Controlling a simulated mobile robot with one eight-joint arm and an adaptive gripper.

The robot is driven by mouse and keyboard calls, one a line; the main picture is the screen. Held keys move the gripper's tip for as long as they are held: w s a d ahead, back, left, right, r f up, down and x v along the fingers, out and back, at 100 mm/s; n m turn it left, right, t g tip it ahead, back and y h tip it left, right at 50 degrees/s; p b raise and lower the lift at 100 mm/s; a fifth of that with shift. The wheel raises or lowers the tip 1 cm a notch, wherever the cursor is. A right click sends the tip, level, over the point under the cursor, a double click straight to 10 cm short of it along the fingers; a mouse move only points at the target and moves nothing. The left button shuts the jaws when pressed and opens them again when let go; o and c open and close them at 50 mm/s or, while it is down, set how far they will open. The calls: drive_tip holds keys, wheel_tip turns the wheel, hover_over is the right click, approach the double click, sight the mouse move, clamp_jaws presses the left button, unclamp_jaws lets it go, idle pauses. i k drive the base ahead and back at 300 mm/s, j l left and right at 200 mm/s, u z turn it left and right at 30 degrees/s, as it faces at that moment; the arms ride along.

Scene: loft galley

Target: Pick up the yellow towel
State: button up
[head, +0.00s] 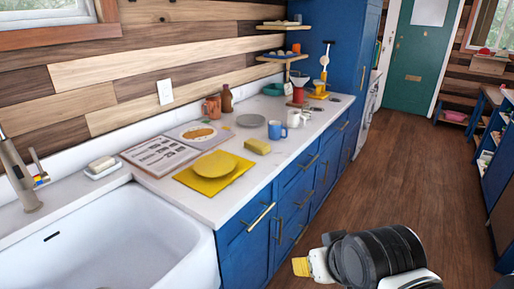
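The plate rests on a flat yellow mat or cloth (236,176) near the counter's front edge. My gripper (301,266) is low at the bottom of the head view, in front of the blue cabinets and apart from the counter. A small yellow part shows at its end; whether its fingers are open or shut is unclear.
Blue and white mugs (277,130), a grey plate (250,121), a bottle (226,99) and printed sheets (160,155) share the counter. A white sink (110,240) is at left. Brass handles (261,217) stick out from the cabinets. The wooden floor (390,160) is open.

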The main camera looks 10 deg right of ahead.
sight(261, 148)
drive_tip(key=i+l, duration=0.15)
drive_tip(key=i, duration=0.45)
drive_tip(key=i+l, duration=0.15)
drive_tip(key=i, duration=0.45)
drive_tip(key=i+l, duration=0.1)
drive_tip(key=i, duration=0.55)
